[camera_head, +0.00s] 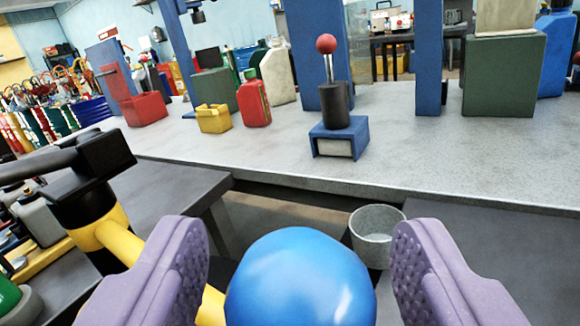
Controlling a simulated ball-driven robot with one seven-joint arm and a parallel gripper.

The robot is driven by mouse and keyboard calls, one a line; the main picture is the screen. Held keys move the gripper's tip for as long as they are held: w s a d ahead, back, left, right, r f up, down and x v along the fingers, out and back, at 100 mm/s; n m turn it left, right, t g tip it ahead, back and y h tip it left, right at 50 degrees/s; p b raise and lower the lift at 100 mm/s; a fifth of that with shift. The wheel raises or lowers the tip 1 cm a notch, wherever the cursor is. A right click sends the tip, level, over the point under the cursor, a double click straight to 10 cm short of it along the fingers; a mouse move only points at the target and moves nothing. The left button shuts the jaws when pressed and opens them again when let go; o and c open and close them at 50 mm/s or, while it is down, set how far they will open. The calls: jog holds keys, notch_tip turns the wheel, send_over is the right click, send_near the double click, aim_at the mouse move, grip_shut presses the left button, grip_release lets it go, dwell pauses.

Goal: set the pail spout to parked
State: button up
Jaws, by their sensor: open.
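My gripper (299,240) is open, with a purple ridged finger at each side of the lower picture. A large glossy blue ball (299,285) sits between the fingers, with a narrow gap on each side. A yellow bar (125,247) runs from a black pivot (85,195) at left, behind the left finger, toward the ball; their joint is hidden. A dark arm (40,165) extends left from the pivot's black head; it may be the pail spout, but I cannot tell its setting. A grey pail (376,237) stands beyond the ball, partly behind the right finger.
A long grey bench (430,150) crosses behind. It holds a red-knobbed lever on a blue base (338,138), a red can (253,100), a yellow box (213,118) and blue posts. Dark tables (150,195) lie nearer at left and right. Bottles and containers crowd the far left.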

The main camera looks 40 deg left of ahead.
jog(key=shift+x, duration=1.2)
grip_shut()
jog(key=shift+w, duration=0.1)
jog(key=w+a+n+g+y+b, duration=0.2)
jog(key=w+a+n+g+y, duration=0.1)
jog(key=w, duration=0.5)
jog(key=w+a+n+g+y+b, duration=0.1)
jog(key=w+a+n+g+y, duration=0.3)
jog(key=w+n+g+y, duration=0.2)
jog(key=w+n+g, duration=0.1)
jog(key=w+g, duration=0.1)
jog(key=g, duration=0.1)
jog(key=shift+g+b, duration=0.3)
jog(key=shift+b, duration=0.1)
